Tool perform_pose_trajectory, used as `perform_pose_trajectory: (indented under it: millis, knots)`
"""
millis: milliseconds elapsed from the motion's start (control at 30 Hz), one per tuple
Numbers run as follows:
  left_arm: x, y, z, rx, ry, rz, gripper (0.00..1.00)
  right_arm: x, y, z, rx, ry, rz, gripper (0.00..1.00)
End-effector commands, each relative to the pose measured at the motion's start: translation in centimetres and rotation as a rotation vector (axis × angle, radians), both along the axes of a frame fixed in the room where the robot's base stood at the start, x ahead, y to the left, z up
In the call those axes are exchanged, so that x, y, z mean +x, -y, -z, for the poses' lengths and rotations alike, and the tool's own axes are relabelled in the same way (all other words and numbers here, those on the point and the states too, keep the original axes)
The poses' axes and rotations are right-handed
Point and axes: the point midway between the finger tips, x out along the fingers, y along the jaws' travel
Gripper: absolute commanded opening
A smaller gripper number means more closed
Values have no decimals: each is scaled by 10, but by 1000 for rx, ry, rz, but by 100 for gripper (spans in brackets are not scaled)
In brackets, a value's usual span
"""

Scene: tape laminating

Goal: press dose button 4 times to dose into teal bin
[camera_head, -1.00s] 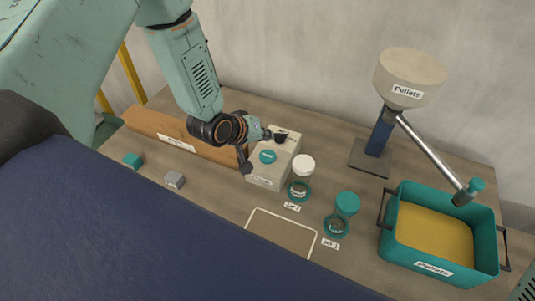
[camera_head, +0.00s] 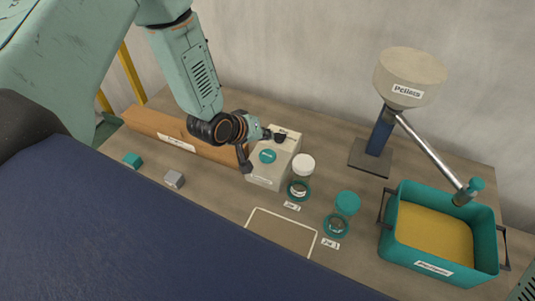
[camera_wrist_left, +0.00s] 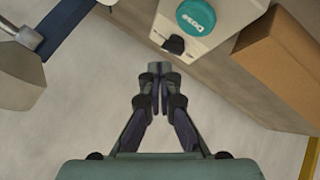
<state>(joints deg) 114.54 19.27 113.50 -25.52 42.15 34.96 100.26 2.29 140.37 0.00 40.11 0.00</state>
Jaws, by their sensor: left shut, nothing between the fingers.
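The dose button is a round teal cap (camera_head: 268,156) on top of a pale box (camera_head: 264,182). In the left wrist view the button (camera_wrist_left: 196,17) reads "Dose", with a small black part (camera_wrist_left: 173,45) beside it. My left gripper (camera_head: 267,134) is by the back left of the box, apart from the button. In the wrist view its fingers (camera_wrist_left: 160,72) are together and empty, short of the black part. The teal bin (camera_head: 408,258) at the right holds yellow pellets (camera_head: 435,232). My right gripper does not show.
A pellet hopper (camera_head: 408,75) stands at the back, its pipe (camera_head: 430,150) running down to the bin. A white-capped jar (camera_head: 303,165) and a teal-capped jar (camera_head: 347,203) stand right of the box. A brown block (camera_head: 160,128), teal cube (camera_head: 132,160) and grey cube (camera_head: 174,179) lie left.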

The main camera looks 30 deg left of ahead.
Motion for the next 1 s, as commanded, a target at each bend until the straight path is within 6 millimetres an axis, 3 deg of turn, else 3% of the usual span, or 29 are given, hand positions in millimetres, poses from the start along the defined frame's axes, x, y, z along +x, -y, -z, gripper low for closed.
perform_pose_trajectory:
  millis: [533, 800, 1000]
  knots:
    - [4, 0, -2, 0, 9, -1, 0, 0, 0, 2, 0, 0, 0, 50]
    - [37, -11, -37, 0, 131, -8, 0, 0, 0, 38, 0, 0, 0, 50]
    - [37, -12, -51, 194, 192, 183, 0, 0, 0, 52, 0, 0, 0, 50]
